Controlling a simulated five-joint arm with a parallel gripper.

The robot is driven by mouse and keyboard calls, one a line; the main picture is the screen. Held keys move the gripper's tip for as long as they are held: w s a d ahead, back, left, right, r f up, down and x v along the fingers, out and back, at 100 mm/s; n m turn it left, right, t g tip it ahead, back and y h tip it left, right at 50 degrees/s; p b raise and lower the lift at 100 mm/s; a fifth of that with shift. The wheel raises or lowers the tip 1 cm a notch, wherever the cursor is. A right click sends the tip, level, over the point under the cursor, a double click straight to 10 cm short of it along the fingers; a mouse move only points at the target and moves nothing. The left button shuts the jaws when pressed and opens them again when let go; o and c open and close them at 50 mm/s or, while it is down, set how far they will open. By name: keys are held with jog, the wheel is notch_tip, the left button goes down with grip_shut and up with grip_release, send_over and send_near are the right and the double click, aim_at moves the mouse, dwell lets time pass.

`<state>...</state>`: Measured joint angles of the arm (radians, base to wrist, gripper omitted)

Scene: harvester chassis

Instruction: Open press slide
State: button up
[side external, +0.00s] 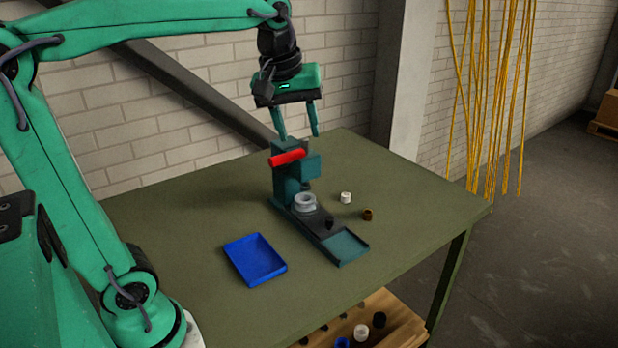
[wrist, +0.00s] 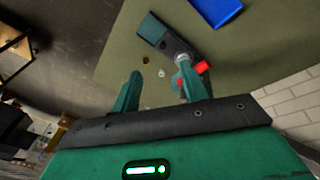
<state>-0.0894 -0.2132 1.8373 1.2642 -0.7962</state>
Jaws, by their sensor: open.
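The press is a dark teal device with an upright column (side external: 286,185) and a red handle (side external: 287,158) sticking out to the left near its top. Its slide (side external: 325,224) is a dark plate with a small black knob, lying on the teal base track (side external: 347,248). A light grey ring-shaped piece (side external: 305,202) sits at the column end of the slide. My gripper (side external: 299,137) is open and empty, above the press head, fingers pointing down. In the wrist view, the red handle (wrist: 203,67) shows close to the right finger, and my gripper (wrist: 162,82) partly hides the press.
A blue tray (side external: 256,260) lies on the green table (side external: 200,215) left of the press. A white cap (side external: 346,197) and a brown cap (side external: 367,215) stand to its right. A wooden shelf with several small parts is below the table. The table's right side is clear.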

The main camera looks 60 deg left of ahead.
jog(key=w+a+f+n+g, duration=0.3)
jog(key=w+a+n, duration=0.2)
jog(key=w+n, duration=0.5)
send_over(330, 218)
jog(key=shift+n, duration=0.4)
notch_tip(330, 218, down, 19)
jog(key=shift+f, duration=0.1)
jog(key=shift+f, duration=3.8)
grip_shut()
